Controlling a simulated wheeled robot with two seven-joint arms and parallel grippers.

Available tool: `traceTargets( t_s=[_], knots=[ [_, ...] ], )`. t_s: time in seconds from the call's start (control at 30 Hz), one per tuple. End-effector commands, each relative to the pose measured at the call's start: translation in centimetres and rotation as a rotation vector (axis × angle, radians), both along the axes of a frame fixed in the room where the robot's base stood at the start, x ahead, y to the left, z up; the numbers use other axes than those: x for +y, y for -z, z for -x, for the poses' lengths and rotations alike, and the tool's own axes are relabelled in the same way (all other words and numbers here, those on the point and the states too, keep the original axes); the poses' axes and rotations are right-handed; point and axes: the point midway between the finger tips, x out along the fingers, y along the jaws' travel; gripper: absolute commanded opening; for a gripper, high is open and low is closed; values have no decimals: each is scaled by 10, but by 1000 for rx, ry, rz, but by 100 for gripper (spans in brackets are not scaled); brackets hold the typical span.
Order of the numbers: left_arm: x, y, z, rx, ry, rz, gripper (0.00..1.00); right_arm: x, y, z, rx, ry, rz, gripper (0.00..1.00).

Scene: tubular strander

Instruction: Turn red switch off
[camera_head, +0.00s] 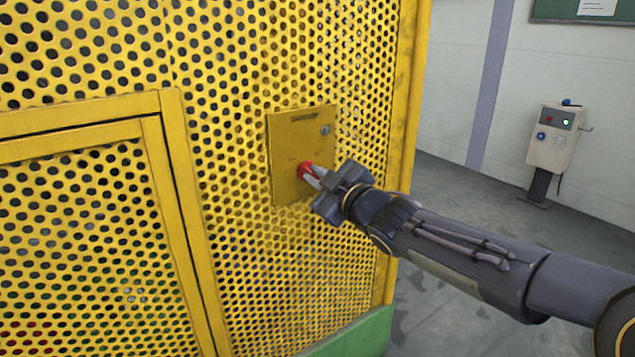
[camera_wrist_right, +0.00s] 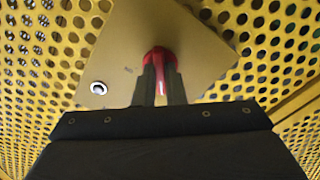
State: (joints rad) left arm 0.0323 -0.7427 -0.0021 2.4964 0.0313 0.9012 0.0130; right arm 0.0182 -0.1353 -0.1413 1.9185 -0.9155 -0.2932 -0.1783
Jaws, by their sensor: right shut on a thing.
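The red switch (camera_head: 305,169) sits on the lower part of a yellow plate (camera_head: 287,142) on a yellow perforated panel. My right gripper (camera_head: 313,174) reaches it from the right, and its fingers are shut on the switch. In the right wrist view the red switch (camera_wrist_right: 160,56) shows above and between the two dark fingers (camera_wrist_right: 160,80), which cover part of it. The switch's exact angle is hard to tell. My left gripper is not in view.
A small round lock (camera_head: 325,130) is at the plate's upper right. The yellow perforated panel (camera_head: 225,60) fills the left side, with a framed door (camera_head: 180,190) at left. A grey control box (camera_head: 555,137) on a post stands at the far right. Grey floor (camera_head: 450,310) is open between them.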

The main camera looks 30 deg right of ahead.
Motion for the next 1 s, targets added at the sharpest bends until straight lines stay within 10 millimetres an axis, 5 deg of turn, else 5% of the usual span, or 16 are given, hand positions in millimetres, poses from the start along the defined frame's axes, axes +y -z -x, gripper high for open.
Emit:
traceTargets(
  t_s=[0.77, 0.8, 1.0],
  knots=[
    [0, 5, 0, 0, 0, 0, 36, 0, 1, 0, -5, 0, 106, 0],
    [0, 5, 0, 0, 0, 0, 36, 0, 1, 0, -5, 0, 106, 13],
    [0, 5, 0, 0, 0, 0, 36, 0, 1, 0, -7, 0, 104, 32]
  ],
)
